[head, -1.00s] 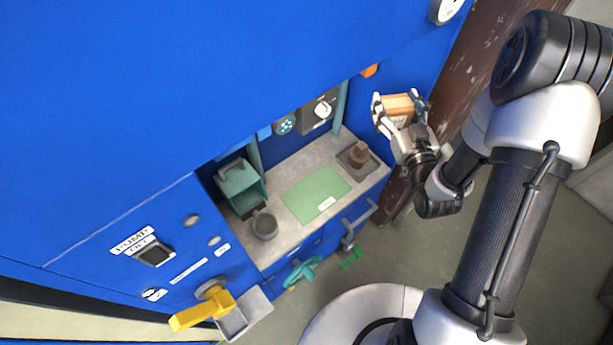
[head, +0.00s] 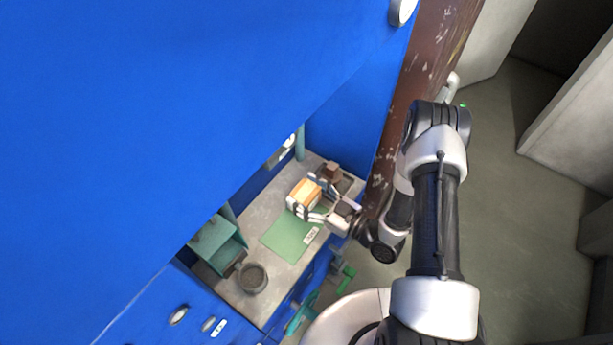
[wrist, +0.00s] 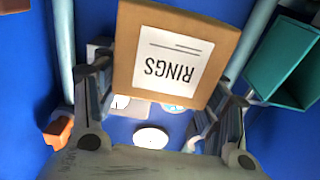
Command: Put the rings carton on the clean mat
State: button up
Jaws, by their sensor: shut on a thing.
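The rings carton (head: 304,193) is a small orange-brown box. In the wrist view it is the box (wrist: 172,55) with a white label reading "RINGS", upside down in the picture. My gripper (head: 306,196) is shut on it, with a finger on either side. In the head view the carton is over the far right part of the counter, overlapping the mat's upper edge; its height above the counter is hard to tell. The clean mat (head: 285,238) is a green rectangle on the grey counter, with a small white label near its right edge. The gripper hides part of the mat.
A brown stepped object (head: 332,171) stands on a dark square at the counter's right end, close beside the carton. A grey round pot (head: 252,278) and a green open-fronted box (head: 217,244) stand at the left. Blue panels enclose the recess. Green handles (head: 341,270) stick out in front.

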notch_tip(320, 180, down, 7)
jog(key=shift+f+b, duration=0.15)
jog(key=shift+b, duration=0.9)
jog(key=shift+f, duration=0.1)
jog(key=o, duration=1.1)
jog(key=p+v, duration=0.2)
jog(key=v, duration=0.9)
jog(key=shift+s+d, duration=0.3)
